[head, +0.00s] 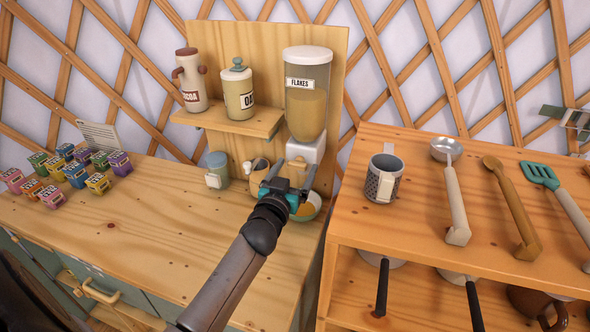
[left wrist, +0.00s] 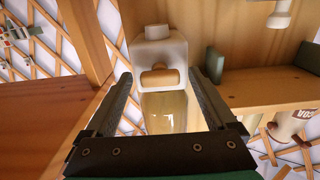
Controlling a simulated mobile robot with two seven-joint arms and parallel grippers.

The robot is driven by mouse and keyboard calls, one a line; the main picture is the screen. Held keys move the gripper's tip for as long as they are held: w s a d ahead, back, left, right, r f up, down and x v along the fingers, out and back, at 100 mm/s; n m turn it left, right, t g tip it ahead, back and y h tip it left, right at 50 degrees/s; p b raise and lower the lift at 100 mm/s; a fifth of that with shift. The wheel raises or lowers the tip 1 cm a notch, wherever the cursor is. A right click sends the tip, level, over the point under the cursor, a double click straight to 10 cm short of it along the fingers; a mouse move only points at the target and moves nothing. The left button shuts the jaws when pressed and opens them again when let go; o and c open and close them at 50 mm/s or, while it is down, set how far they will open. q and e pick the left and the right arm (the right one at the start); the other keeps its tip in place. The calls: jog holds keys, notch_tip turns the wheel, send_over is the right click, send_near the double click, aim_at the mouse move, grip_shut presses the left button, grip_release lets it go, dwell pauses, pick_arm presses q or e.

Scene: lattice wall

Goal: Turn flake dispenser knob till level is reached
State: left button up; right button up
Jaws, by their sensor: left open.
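The flake dispenser (head: 309,95) is mounted on the wooden back board, with a white lid, a "FLAKES" label and yellowish contents in its clear body. Its white base also shows in the left wrist view (left wrist: 160,48), which looks upside down. There the tan knob (left wrist: 160,77) lies between the fingers of my left gripper (left wrist: 159,80), with visible gaps on both sides. A bowl (head: 310,207) with yellowish contents stands below, partly hidden by the gripper. My right gripper is not in view.
A shelf (head: 232,122) left of the dispenser holds a cocoa jar (head: 192,80) and an oat jar (head: 238,92). A lidded jar (head: 217,170) and small colored boxes stand on the counter (head: 140,232). At right, a higher wooden unit (head: 440,235) carries a mug (head: 383,180) and utensils.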

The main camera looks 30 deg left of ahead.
pick_arm(q)
jog(key=shift+c, duration=0.3)
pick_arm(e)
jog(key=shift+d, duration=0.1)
pick_arm(q)
jog(key=c, duration=1.3)
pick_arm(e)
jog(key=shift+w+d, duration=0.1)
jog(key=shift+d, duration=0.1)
